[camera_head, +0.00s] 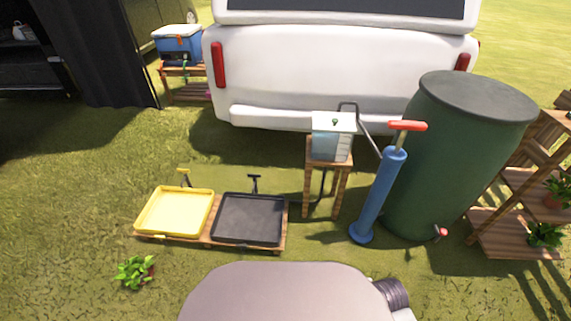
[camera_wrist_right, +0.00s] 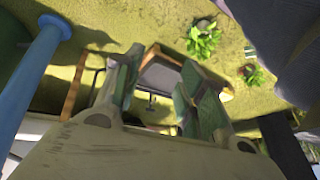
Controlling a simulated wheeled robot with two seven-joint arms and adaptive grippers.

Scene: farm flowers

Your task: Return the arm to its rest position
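My right gripper (camera_wrist_right: 165,70) shows in the right wrist view. Its two green-padded fingers are apart and nothing is between them. Beyond the gap, the black tray (camera_wrist_right: 160,75) lies lower down and apart from the fingers. My left gripper and left arm do not show in either view.
A yellow tray (camera_head: 175,212) and the black tray (camera_head: 248,219) sit on a low wooden board. A blue pump (camera_head: 377,200), a wooden stool (camera_head: 311,192) with a clear container (camera_head: 332,143) and a green barrel (camera_head: 440,165) stand right. A plant (camera_head: 134,271) is front left.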

